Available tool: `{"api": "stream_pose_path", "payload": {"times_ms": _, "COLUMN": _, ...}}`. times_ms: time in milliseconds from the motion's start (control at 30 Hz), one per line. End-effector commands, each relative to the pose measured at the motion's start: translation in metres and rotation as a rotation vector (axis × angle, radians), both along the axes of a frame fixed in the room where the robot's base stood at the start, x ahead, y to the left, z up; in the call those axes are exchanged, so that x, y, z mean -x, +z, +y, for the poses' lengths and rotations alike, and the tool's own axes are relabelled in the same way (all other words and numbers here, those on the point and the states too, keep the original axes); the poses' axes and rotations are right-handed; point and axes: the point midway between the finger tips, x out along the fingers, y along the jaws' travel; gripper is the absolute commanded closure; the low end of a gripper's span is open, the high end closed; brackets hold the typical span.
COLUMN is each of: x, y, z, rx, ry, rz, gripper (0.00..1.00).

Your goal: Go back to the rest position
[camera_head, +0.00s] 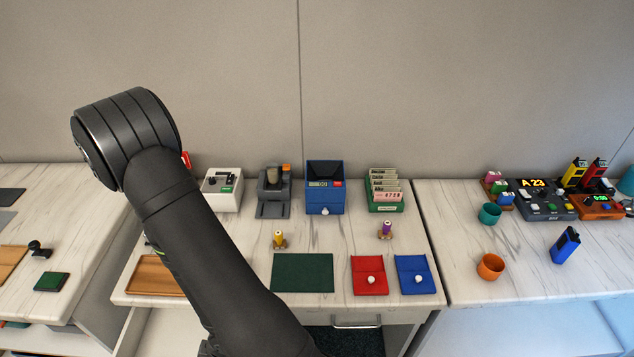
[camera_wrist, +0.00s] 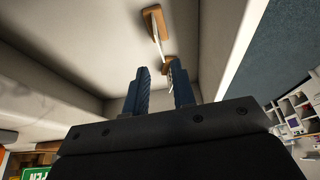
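My gripper (camera_wrist: 160,72) shows in the wrist view. Its two dark blue fingers stand apart with a clear gap between them, and I see nothing held. Beyond the fingertips is a pale surface with a wooden-ended fixture (camera_wrist: 154,22) on it. In the head view my dark arm rises from the bottom middle to the upper left, above the worktop. My gripper is not visible in that view.
An orange cup (camera_head: 490,266) stands at the right.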

Motion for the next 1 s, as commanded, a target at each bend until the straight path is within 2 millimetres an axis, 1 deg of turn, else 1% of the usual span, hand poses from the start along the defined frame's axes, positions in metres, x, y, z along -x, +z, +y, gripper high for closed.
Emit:
{"api": "stream_pose_path", "payload": {"times_ms": 33, "x": 0.001, "y": -0.006, "z": 0.002, "rx": 0.001, "ry": 0.001, "rz": 0.002, "gripper": 0.76}}
{"api": "stream_pose_path", "payload": {"times_ms": 367, "x": 0.000, "y": -0.039, "z": 0.016, "rx": 0.002, "ry": 0.002, "rz": 0.001, "gripper": 0.76}}
{"api": "stream_pose_path", "payload": {"times_ms": 700, "x": 0.001, "y": -0.078, "z": 0.031, "rx": 0.002, "ry": 0.001, "rz": 0.001, "gripper": 0.76}}
{"api": "stream_pose_path", "payload": {"times_ms": 733, "x": 0.000, "y": -0.077, "z": 0.031, "rx": 0.001, "ry": 0.001, "rz": 0.000, "gripper": 0.76}}
{"api": "stream_pose_path", "payload": {"times_ms": 800, "x": -0.001, "y": -0.066, "z": 0.032, "rx": -0.003, "ry": 0.000, "rz": -0.003, "gripper": 0.76}}
{"api": "stream_pose_path", "payload": {"times_ms": 1000, "x": -0.001, "y": -0.045, "z": 0.032, "rx": -0.003, "ry": 0.000, "rz": -0.003, "gripper": 0.76}}
